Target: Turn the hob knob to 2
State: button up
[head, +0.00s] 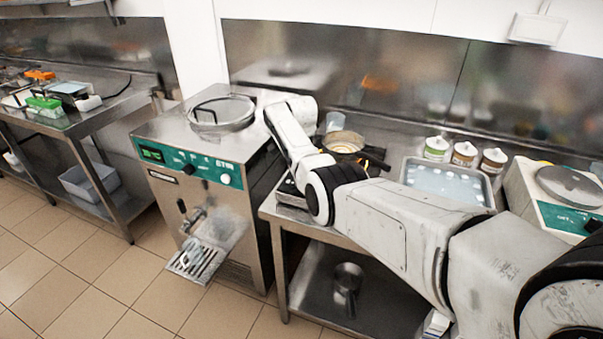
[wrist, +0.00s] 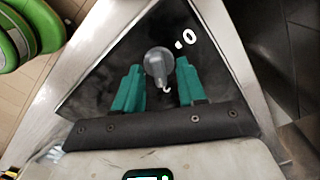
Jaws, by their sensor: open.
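In the wrist view, a round grey hob knob (wrist: 157,62) sits on a dark panel, with a white "0" mark (wrist: 190,37) to its upper right. My gripper (wrist: 159,74) is open, with one teal finger on each side of the knob. I cannot tell whether either finger touches it. A small white mark shows just below the knob, partly hidden. In the head view, my arm covers most of the hob, and a pan (head: 344,141) shows behind it. My gripper and the knob are hidden there.
A batch freezer (head: 205,165) stands left of the steel table (head: 285,213). A tray (head: 446,183), several lidded tubs (head: 464,153) and another machine (head: 545,195) stand to the right. A steel vessel (head: 348,277) is on the lower shelf. Tiled floor is clear in front.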

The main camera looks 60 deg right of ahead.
notch_tip(320, 180, up, 11)
jog(key=b, duration=0.1)
jog(key=shift+b, duration=0.3)
jog(key=shift+f, duration=0.2)
dwell(0.5)
